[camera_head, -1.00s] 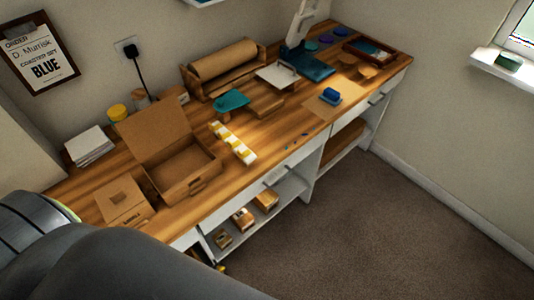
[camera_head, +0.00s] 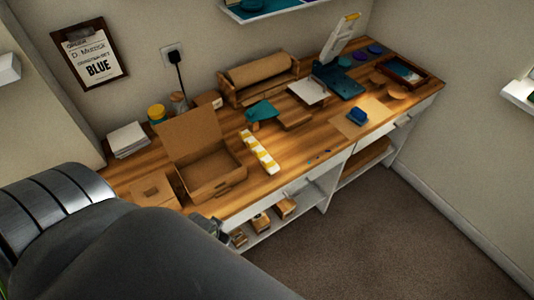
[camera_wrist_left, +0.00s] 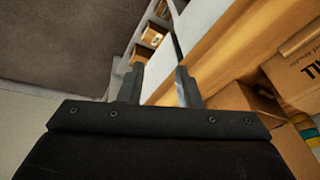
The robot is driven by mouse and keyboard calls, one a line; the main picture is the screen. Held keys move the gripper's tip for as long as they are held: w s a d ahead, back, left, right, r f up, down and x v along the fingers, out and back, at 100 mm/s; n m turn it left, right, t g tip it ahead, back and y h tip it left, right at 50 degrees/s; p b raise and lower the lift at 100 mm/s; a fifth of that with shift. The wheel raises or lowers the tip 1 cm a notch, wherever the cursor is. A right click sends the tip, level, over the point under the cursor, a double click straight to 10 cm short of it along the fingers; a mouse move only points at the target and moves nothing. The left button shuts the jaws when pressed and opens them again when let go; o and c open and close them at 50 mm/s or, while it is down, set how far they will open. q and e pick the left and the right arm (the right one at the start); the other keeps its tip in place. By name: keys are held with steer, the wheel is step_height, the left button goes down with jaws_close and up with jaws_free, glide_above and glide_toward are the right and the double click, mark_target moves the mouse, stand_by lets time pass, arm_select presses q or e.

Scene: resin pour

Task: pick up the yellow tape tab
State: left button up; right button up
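A white strip with several yellow tape tabs (camera_head: 260,151) lies on the wooden workbench, right of the open cardboard box in the head view. I cannot single out one loose tab. My left gripper (camera_wrist_left: 160,88) is open and empty in the left wrist view, with its two fingers apart near the bench's front edge. In the head view my left arm covers the lower left, and most of the gripper is hidden or hard to make out near the bench front. The tabs do not show in the left wrist view. My right gripper is not in view.
A teal piece (camera_head: 262,111) lies behind the strip. Shelves with small boxes (camera_head: 285,207) are below. The floor (camera_head: 400,240) in front is clear.

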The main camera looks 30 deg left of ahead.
arm_select(q)
steer(key=w+a+r+m+t+y+p, duration=0.1)
steer(key=w+a+r+m+t+y, duration=0.15)
steer(key=w+r, duration=0.45)
steer(key=w+a+r+m+t+y+p, duration=0.1)
steer(key=w+r+m+t, duration=0.25)
steer(key=r, duration=0.75)
steer(key=w+a+r+m+t+y, duration=0.2)
steer(key=w+r+t, duration=0.25)
steer(key=r, duration=0.45)
steer(key=w+d+r+m+t+h, duration=0.8)
steer(key=w+d+r+m+h, duration=0.35)
steer(key=m, duration=1.15)
steer(key=w+d+f+m+g+h, duration=0.3)
steer(key=d+m+g+h, duration=0.4)
steer(key=m, duration=0.6)
steer(key=m+g+y, duration=1.1)
steer(key=m+g, duration=0.4)
glide_above(269, 162)
steer(key=s+a, duration=0.1)
steer(key=s, duration=0.1)
step_height(269, 162, down, 14)
step_height(269, 162, down, 13)
steer(key=b, duration=1.2)
steer(key=shift+w+d+r, duration=0.1)
steer(key=shift+r, duration=0.1)
steer(key=f, duration=0.4)
steer(key=shift+s+d, duration=0.35)
steer(key=shift+d, duration=0.05)
steer(key=shift+f, duration=0.35)
